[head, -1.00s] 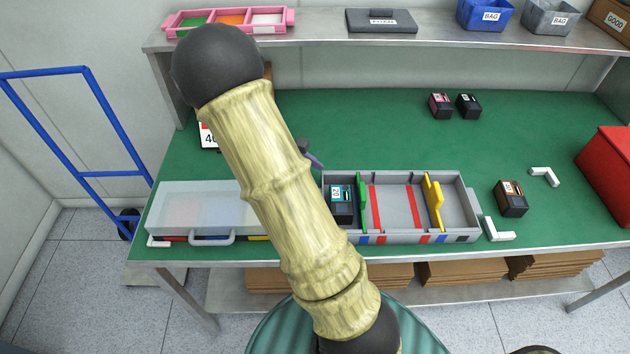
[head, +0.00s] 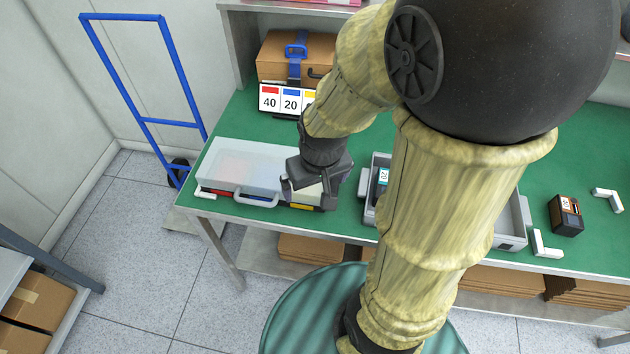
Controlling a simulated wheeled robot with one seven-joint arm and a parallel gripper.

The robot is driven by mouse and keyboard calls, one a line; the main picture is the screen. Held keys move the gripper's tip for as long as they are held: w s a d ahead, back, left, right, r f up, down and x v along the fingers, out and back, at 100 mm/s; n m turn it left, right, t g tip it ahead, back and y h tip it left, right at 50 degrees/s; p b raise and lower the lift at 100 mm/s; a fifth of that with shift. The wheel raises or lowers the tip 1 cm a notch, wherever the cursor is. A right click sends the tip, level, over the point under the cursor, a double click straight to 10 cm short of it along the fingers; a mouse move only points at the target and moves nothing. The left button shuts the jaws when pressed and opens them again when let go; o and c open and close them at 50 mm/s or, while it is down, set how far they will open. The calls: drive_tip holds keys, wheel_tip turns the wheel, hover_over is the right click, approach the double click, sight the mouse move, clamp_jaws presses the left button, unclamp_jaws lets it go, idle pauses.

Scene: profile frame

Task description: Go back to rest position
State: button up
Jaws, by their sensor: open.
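My gripper (head: 300,190) is in the head view, pointing down over the right end of the clear-lidded case (head: 215,160) on the green bench. My wrist hides part of its fingers; it is open and I see nothing held in it. Whether it touches the case I cannot tell. My bamboo-textured arm crosses the middle and right of the view. It hides most of the grey open tray (head: 515,222), which holds a cartridge with a teal label (head: 382,180) at its left end.
A card display (head: 285,99) with 40 and 20 stands before a brown case (head: 290,58). A dark cartridge (head: 566,214) and white corner brackets (head: 546,244) lie right of the tray. A blue hand truck (head: 168,123) stands left of the bench. Shelved boxes (head: 35,310) are lower left.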

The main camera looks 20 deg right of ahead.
drive_tip(key=shift+a+r, duration=0.1)
drive_tip(key=shift+a, duration=0.05)
drive_tip(key=w+p+v, duration=0.1)
drive_tip(key=p+v, duration=0.6)
drive_tip(key=shift+w, duration=0.2)
